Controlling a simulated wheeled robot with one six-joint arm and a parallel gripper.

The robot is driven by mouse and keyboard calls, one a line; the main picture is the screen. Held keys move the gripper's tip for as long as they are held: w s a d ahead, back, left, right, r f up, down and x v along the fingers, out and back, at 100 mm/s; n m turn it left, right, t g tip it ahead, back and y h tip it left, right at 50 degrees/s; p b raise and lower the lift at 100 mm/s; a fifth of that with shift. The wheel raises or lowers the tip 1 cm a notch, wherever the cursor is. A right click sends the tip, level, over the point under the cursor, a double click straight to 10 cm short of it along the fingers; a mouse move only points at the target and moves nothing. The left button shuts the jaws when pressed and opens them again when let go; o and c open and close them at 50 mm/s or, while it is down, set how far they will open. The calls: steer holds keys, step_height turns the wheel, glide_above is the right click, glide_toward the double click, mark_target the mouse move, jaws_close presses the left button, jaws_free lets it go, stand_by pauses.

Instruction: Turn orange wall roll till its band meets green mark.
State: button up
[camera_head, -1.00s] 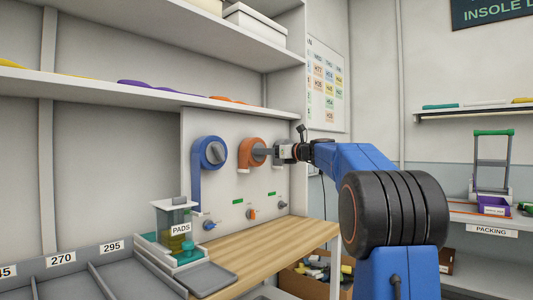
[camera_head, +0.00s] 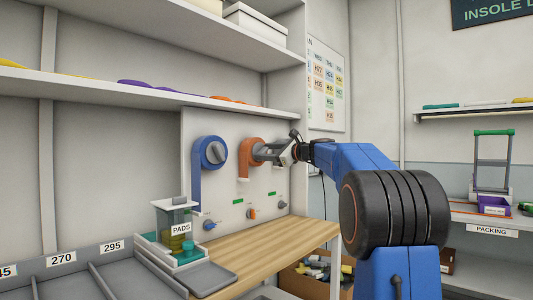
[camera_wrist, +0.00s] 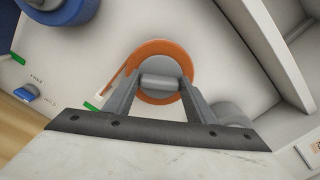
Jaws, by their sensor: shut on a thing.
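The orange wall roll (camera_head: 247,155) is on the pale wall panel, right of a blue roll. Its orange band (camera_head: 243,174) hangs from its left side and ends a short way above a green mark (camera_head: 238,201). My gripper (camera_head: 268,152) is shut on the roll's grey knob, which shows between the fingers in the wrist view (camera_wrist: 160,82). The orange roll (camera_wrist: 183,62) rings the knob there. The band (camera_wrist: 113,88) runs down-left towards the green mark (camera_wrist: 92,107), with a small pale gap between them.
The blue roll (camera_head: 198,155) has a long band down the panel. Small blue, orange and grey knobs sit below. A pads dispenser (camera_head: 176,228) stands on the left of the wooden worktop (camera_head: 275,240). A shelf (camera_head: 120,95) runs above.

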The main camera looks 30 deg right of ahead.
steer(key=n, duration=0.4)
steer(key=shift+n, duration=0.3)
steer(key=n, duration=0.3)
steer(key=shift+f+n, duration=0.15)
steer(key=shift+n, duration=0.15)
steer(key=n, duration=0.4)
steer(key=shift+a+f, duration=0.1)
steer(key=n, duration=0.4)
steer(key=shift+f+n, duration=0.1)
steer(key=shift+n, duration=0.2)
steer(key=o, duration=1)
steer(key=shift+o, duration=0.2)
